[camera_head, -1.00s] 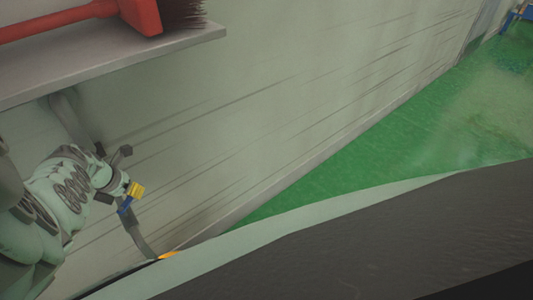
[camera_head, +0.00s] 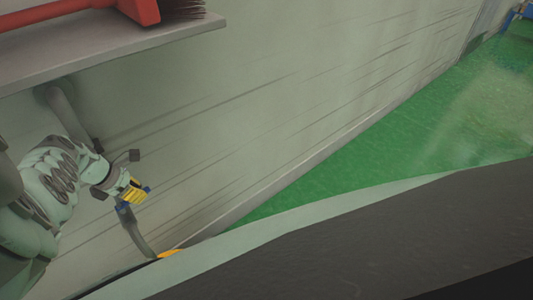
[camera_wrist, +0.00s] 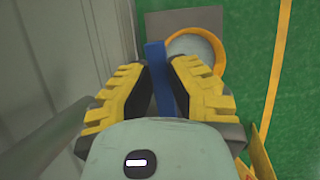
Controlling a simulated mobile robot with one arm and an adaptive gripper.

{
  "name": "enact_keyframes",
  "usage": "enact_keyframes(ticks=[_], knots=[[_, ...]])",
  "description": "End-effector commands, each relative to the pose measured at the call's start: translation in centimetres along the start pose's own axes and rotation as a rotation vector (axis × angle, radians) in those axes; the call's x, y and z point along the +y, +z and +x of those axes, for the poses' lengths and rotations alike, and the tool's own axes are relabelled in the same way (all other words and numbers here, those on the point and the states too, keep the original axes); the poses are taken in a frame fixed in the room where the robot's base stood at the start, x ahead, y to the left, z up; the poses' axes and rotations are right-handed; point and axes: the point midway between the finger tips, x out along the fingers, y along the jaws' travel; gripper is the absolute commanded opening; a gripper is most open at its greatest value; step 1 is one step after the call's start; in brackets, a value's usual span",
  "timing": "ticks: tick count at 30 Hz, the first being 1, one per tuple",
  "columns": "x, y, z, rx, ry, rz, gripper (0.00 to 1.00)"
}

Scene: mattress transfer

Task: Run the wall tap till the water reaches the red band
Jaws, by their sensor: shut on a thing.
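My gripper (camera_head: 132,192) has yellow-and-black fingers closed around the blue lever (camera_head: 121,208) of the wall tap. In the wrist view my gripper (camera_wrist: 162,72) has the blue lever (camera_wrist: 156,58) between its fingers. The grey tap spout (camera_head: 140,238) hangs down and curves toward a yellow-orange rim (camera_head: 169,253), mostly hidden behind my body. In the wrist view a round yellow-orange bucket (camera_wrist: 217,48) stands below, partly hidden by the right finger. Its inside looks grey; I cannot tell the water level, and no red band shows.
A grey shelf (camera_head: 120,52) on the wall above holds a red broom (camera_head: 138,12). The green floor (camera_head: 400,140) is clear to the right. A yellow floor line (camera_wrist: 279,75) runs right of the bucket. A pale wall (camera_wrist: 60,45) is close on the left.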

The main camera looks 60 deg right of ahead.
Motion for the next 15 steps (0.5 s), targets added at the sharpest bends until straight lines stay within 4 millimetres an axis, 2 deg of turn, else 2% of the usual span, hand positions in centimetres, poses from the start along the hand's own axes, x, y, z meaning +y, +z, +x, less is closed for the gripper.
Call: enact_keyframes(ticks=[15], knots=[[-0.51, -0.26, 0.19, 0.004, -0.026, 0.052, 0.0]])
